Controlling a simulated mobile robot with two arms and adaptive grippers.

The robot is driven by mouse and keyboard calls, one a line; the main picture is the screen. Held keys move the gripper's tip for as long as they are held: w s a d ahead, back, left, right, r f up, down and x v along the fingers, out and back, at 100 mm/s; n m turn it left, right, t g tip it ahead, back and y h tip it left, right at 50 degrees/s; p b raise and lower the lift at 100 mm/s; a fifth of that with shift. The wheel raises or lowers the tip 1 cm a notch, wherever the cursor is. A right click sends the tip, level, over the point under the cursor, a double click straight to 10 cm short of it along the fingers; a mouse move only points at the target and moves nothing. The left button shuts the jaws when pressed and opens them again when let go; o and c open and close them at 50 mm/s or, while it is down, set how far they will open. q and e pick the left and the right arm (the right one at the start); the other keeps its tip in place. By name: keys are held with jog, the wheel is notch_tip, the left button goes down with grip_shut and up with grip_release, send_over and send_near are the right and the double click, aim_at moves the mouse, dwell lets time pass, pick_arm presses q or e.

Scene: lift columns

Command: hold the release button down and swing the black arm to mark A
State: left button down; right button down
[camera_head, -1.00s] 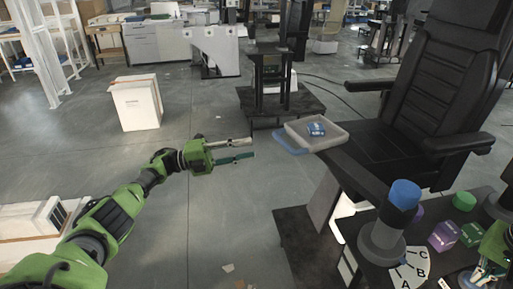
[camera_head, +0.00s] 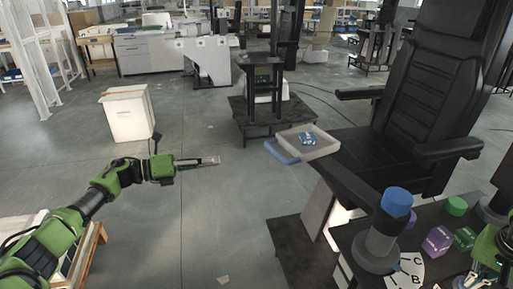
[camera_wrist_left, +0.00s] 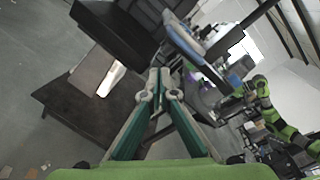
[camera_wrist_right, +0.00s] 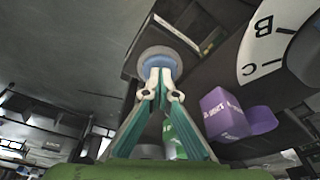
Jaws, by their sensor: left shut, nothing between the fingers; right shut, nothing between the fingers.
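A grey post (camera_head: 378,243) with a blue cap (camera_head: 397,202) stands at the lower right of the head view. The black arm (camera_head: 352,184) runs from it up-left towards a grey tray (camera_head: 325,151). Beside the post's foot is a white dial (camera_head: 403,268); B and C show, A is out of frame. My left gripper (camera_head: 212,160) is shut and empty in free air, well left of the tray. My right gripper (camera_wrist_right: 158,78) is shut; in its wrist view its tips overlap a grey-rimmed, bluish round part (camera_wrist_right: 158,62); I cannot tell whether they touch.
A purple box (camera_head: 437,240) and a green box (camera_head: 465,238) are right of the post. A white box (camera_head: 128,115) stands on the floor at left. The floor around my left gripper is clear.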

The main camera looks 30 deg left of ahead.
jog(key=shift+f, duration=0.1)
pick_arm(q)
notch_tip(320, 180, up, 6)
jog(key=s+d+m+y, duration=0.2)
jog(key=d+m+y, duration=0.1)
jog(key=m, duration=0.4)
send_near(282, 131)
jog(key=shift+m, duration=0.3)
jog(key=shift+s+d+f, duration=0.25)
jog(key=shift+s+f, duration=0.05)
jog(key=shift+f, duration=0.35)
jog(key=shift+s+d+f, duration=0.3)
jog(key=shift+s+f, duration=0.05)
jog(key=shift+f, duration=0.3)
jog(key=shift+s+d+f, duration=0.25)
jog(key=shift+s+f, duration=0.05)
jog(key=shift+f, duration=0.35)
jog(key=w+d, duration=0.1)
jog(key=w, duration=0.2)
jog(key=w+d, duration=0.1)
jog(key=w, duration=0.2)
jog(key=w+d, duration=0.1)
jog(key=w, duration=0.3)
jog(key=shift+d, duration=0.3)
jog(key=shift+r, duration=0.2)
pick_arm(e)
jog(key=shift+s+a, duration=0.15)
jog(key=shift+s, duration=0.05)
